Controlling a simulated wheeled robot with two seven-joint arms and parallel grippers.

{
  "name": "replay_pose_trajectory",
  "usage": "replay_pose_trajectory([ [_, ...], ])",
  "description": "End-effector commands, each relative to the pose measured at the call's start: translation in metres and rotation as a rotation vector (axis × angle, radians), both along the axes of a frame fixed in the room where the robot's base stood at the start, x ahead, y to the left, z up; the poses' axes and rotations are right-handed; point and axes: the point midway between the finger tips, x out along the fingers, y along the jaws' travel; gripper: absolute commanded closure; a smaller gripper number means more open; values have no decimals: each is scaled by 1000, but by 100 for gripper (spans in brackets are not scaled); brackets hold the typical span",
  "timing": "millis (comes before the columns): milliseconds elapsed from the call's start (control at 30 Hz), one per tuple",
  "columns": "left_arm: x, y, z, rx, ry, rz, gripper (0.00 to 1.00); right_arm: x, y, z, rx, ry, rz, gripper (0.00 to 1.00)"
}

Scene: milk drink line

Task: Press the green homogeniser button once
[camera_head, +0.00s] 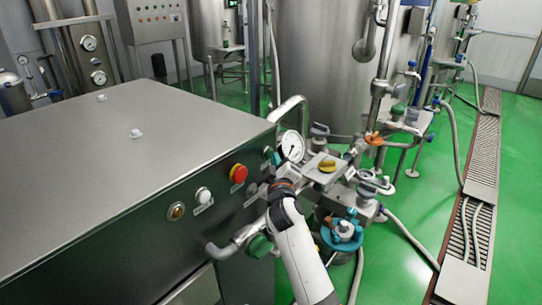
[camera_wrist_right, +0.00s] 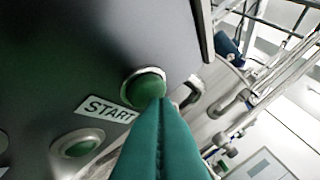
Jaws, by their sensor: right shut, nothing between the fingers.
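The green button (camera_wrist_right: 146,86) sits in a metal ring on the dark panel in the right wrist view, beside a START label. It also shows small in the head view (camera_head: 267,152), at the right end of the panel's row of buttons. My right gripper (camera_wrist_right: 164,106) has teal fingers pressed together with nothing between them. Its fingertips overlap the lower right edge of the button in the wrist view; I cannot tell whether they touch it. In the head view the right gripper (camera_head: 276,159) is small and partly hidden at the panel's right end. My left gripper is not in view.
A red emergency button (camera_head: 238,173), a white button (camera_head: 203,195) and a yellowish one (camera_head: 176,211) share the panel. A second dark green button (camera_wrist_right: 78,146) lies lower left in the wrist view. A gauge (camera_head: 292,146) and pipes crowd the right side.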

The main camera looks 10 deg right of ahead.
Motion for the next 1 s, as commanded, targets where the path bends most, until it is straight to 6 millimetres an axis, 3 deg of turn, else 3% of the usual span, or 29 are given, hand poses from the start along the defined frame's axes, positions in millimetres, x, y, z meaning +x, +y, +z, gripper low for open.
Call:
replay_pose_trajectory([
  [667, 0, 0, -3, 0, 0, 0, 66, 3, 3, 0, 0, 1, 1, 100],
  [1000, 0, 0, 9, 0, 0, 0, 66, -8, -6, 2, -1, 0, 0, 100],
])
